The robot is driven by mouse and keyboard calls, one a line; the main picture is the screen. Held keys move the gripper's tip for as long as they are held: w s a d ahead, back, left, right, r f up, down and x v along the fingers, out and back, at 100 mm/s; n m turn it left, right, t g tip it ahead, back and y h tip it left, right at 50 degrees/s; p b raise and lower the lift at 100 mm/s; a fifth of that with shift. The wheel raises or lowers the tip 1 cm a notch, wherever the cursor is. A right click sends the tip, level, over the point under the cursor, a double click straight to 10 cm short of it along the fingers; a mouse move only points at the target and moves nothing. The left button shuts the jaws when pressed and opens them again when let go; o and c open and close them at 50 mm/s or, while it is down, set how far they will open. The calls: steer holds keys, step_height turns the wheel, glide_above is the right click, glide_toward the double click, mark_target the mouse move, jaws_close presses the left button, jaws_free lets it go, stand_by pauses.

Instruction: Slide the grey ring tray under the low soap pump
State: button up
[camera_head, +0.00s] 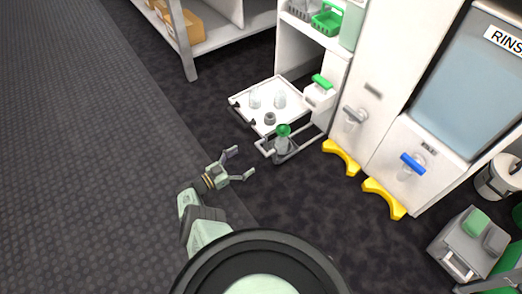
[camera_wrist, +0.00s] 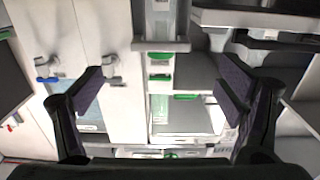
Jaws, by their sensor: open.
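A grey tray (camera_head: 270,152) with open rails sticks out near the floor, in front of the white station. A grey bottle with a green top (camera_head: 284,131) stands in it, probably in its ring. A low white pump with a green lever (camera_head: 320,92) is on the station behind and to the right of the bottle. I take it for the low soap pump. My gripper (camera_head: 241,163) is open and empty, left of and nearer than the tray, apart from it. In the wrist view my open fingers (camera_wrist: 160,90) frame the station, with green parts between them; the tray is not clear there.
A white board (camera_head: 243,102) with clear cups and a small dark ring lies behind the tray. Yellow curved pieces (camera_head: 341,156) stand out at the foot of the station to the right. A grey box (camera_head: 465,245) is at lower right. Dark floor is free around my gripper.

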mark_target(262, 148)
steer(key=b+x, duration=0.1)
steer(key=x, duration=0.8)
steer(key=shift+w+d, duration=0.15)
steer(key=shift+c, duration=0.2)
